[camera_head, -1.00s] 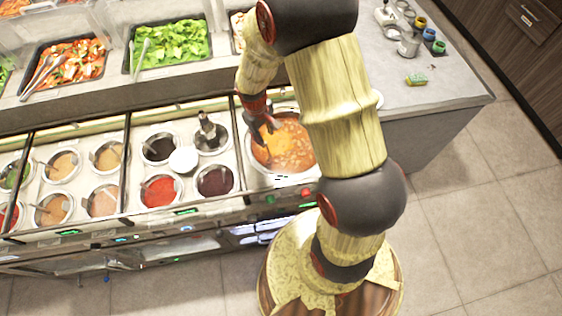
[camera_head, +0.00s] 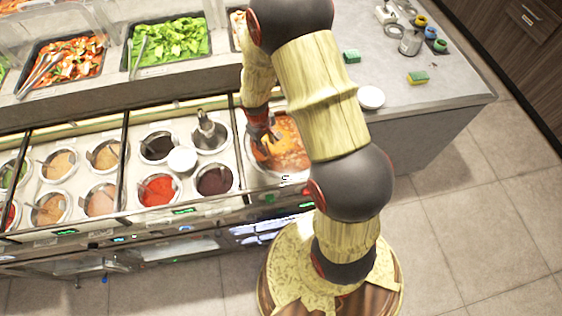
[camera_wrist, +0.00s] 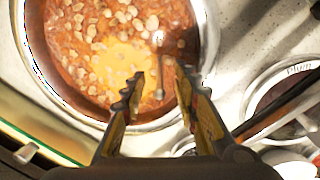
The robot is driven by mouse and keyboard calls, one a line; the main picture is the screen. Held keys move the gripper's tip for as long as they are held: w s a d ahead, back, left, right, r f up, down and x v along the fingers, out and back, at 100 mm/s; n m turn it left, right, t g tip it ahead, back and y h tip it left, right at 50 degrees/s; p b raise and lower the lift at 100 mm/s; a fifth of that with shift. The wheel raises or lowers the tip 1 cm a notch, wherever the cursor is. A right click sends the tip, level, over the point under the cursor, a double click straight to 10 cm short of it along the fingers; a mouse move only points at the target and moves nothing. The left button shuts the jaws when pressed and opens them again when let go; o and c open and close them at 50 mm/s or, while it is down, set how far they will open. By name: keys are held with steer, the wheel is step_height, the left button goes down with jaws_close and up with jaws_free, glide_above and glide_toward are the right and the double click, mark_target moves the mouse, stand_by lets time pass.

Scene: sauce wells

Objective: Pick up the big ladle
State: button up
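The big round pot of reddish-orange soup (camera_head: 293,158) sits in the counter well; it fills the upper left of the wrist view (camera_wrist: 85,45). In the wrist view a thin grey handle, apparently the big ladle's (camera_wrist: 159,68), stands out of the soup. Its bowl is not visible. My gripper (camera_wrist: 155,92) is open, its two fingers apart over the pot's near rim, with the handle's lower end seen between their tips. I cannot tell whether either finger touches it. In the head view my gripper (camera_head: 264,145) is over the pot's left side, and I cannot make out the ladle there.
Left of the pot are a steel container with an upright handle (camera_head: 209,135), a white lid (camera_head: 182,159), and wells of red sauce (camera_head: 158,190) and dark sauce (camera_head: 215,181). A dark bar (camera_wrist: 285,112) crosses the wrist view's right. A sponge (camera_head: 417,77) lies on the right counter.

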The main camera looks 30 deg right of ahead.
steer(key=shift+c, duration=1.3)
steer(key=c, duration=0.4)
jaws_close()
